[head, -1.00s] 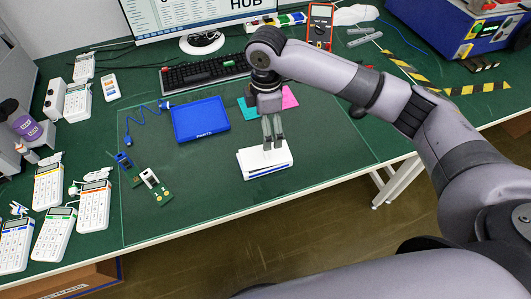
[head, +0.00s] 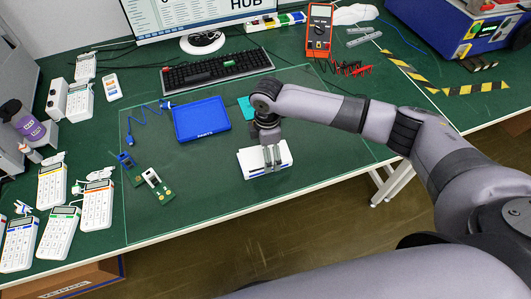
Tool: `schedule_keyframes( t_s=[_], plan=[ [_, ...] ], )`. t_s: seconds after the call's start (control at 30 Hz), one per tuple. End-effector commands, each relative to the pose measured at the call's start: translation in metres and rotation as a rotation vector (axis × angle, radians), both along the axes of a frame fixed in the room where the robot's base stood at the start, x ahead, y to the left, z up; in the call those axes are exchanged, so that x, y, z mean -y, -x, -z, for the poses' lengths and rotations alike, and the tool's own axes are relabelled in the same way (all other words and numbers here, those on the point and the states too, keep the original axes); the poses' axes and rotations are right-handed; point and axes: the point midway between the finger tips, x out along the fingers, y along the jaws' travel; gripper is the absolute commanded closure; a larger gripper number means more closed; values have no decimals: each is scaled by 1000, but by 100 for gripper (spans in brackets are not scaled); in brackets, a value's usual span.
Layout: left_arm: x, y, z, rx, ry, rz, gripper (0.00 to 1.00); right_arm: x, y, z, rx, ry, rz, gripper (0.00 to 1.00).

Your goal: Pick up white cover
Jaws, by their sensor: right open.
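The white cover (head: 252,161) lies flat on the green table mat, near the table's front edge, as the top of what looks like a small stack of thin white pieces with a blue edge. My right gripper (head: 271,164) points down at it from above. Its two fingers are a little apart, with their tips at the white cover's right part. I cannot tell whether the tips touch it. My wrist and fingers hide part of the cover. My left gripper does not show.
A blue tray (head: 201,120) lies left of my wrist. Two small circuit boards (head: 157,187) lie nearer the front left. A black keyboard (head: 216,69) and a red multimeter (head: 318,30) are at the back. The mat right of the cover is clear.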

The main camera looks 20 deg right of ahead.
Motion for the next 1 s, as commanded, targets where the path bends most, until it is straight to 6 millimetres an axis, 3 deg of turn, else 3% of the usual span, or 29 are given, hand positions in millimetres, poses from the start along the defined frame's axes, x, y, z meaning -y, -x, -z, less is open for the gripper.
schedule_keyframes(
  t_s=[0.1,0.8,1.0],
  plan=[
    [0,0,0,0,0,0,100,0,0,0,0,0,0,12],
    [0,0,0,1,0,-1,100,0,0,-1,0,0,0,58],
    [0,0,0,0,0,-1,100,0,0,-1,0,0,0,59]
  ],
)
